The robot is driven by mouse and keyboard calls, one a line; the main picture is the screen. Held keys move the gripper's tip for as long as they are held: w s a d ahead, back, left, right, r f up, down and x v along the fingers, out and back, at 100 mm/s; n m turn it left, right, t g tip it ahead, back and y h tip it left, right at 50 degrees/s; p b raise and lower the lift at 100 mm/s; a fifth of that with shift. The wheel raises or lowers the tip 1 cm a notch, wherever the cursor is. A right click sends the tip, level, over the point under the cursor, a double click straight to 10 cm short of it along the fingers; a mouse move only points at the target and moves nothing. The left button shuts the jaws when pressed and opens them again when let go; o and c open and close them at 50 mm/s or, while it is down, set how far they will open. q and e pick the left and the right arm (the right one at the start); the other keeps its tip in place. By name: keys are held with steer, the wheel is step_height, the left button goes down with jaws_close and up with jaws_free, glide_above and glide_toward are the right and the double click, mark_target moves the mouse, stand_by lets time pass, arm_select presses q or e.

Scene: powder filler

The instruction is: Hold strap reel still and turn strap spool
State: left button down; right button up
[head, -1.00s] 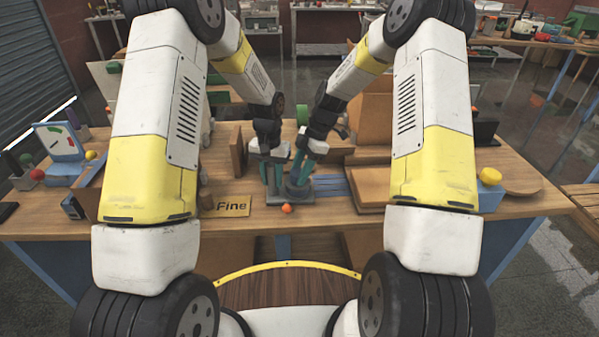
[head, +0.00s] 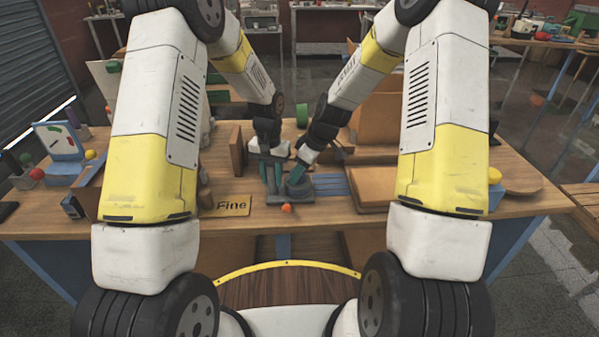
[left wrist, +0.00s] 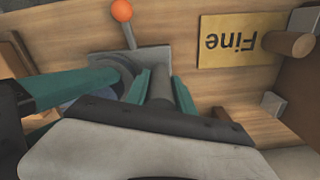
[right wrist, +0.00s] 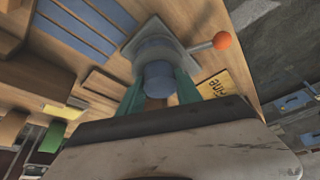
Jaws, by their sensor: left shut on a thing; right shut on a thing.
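The strap reel is a small fixture with a grey base (head: 305,200) near the table's front edge, with an orange-knobbed lever (head: 287,208) pointing towards me. The strap spool is a short blue-grey cylinder on that base, clear in the right wrist view (right wrist: 157,72). My right gripper (head: 294,183) is shut on the spool, with a teal finger on either side of it. My left gripper (head: 272,183) is shut on a dark grey upright post (left wrist: 160,90) of the reel, beside the spool. The fingers partly hide both gripped parts in the head view.
A "Fine" plate (head: 232,206) lies left of the reel, and a brown upright board (head: 237,150) stands behind it. Blue strips (head: 333,185) and a wooden block (head: 372,186) are to the right. Both forearms are close together over the reel.

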steer(key=shift+m+t+h, duration=0.3)
steer(key=shift+m+t, duration=0.1)
steer(key=shift+m, duration=0.8)
steer(key=o, duration=1.4)
steer(key=shift+c, duration=0.2)
steer(key=v, duration=1.2)
